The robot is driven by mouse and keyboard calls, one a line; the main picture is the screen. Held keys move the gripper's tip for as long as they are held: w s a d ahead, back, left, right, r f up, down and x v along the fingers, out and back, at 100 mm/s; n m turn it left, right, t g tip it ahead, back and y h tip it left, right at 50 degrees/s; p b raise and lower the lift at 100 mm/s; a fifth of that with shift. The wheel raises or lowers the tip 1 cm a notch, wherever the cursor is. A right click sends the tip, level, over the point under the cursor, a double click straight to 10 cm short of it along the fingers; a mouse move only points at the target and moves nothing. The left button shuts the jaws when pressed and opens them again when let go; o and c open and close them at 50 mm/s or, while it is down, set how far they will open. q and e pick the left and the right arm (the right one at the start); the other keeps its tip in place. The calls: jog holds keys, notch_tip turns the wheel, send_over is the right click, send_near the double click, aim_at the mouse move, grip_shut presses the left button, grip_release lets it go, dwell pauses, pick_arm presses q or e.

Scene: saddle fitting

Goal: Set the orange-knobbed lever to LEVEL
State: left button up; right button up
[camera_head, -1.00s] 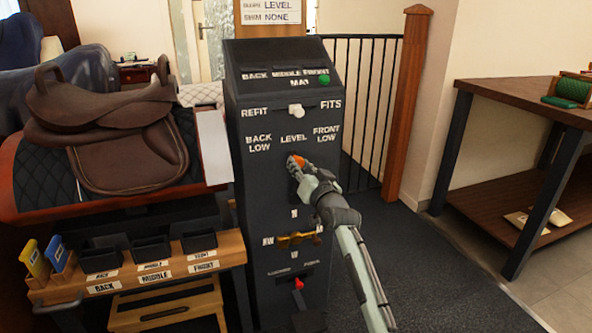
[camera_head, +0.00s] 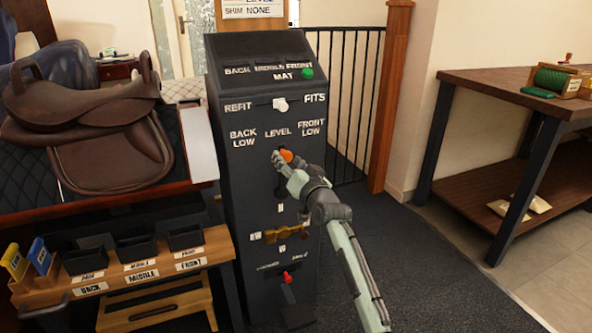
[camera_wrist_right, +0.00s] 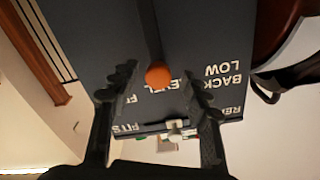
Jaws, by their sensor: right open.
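The orange lever knob (camera_head: 286,156) is on the front of the dark panel cabinet (camera_head: 250,185), just below the word LEVEL. In the right wrist view the orange knob (camera_wrist_right: 158,75) sits at the end of a dark lever arm, between the open fingers and a little beyond their tips. My right gripper (camera_head: 281,162) is open at the knob in the head view; it also shows in the right wrist view (camera_wrist_right: 158,88) with its fingers spread on either side. Whether a finger touches the knob I cannot tell. My left gripper is out of view.
A white knob (camera_head: 281,104) sits above, between REFIT and FITS. A brass handle (camera_head: 284,233) and a red-tipped switch (camera_head: 287,277) are below. A brown saddle (camera_head: 85,130) and a bin bench (camera_head: 130,278) stand left. A wooden table (camera_head: 500,82) stands right.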

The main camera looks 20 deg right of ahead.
jog(key=s, duration=1.1)
jog(key=s+a+f+n+g, duration=0.15)
jog(key=s+f+g, duration=0.25)
jog(key=s+f, duration=0.55)
jog(key=s+a+f+n+g, duration=0.1)
jog(key=s+f+n+g, duration=0.25)
jog(key=f, duration=1.15)
jog(key=s+d+f+g, duration=0.1)
jog(key=s+f+g, duration=0.2)
jog(key=s+f, duration=0.3)
jog(key=s+d+f+n+g+h, duration=0.1)
jog(key=s+f+g, duration=0.3)
jog(key=s, duration=1.1)
notch_tip(320, 180, down, 3)
jog(key=shift+s+d+f+n, duration=0.1)
jog(key=shift+s+d+n, duration=0.05)
jog(key=shift+n, duration=0.15)
jog(key=shift+g, duration=0.25)
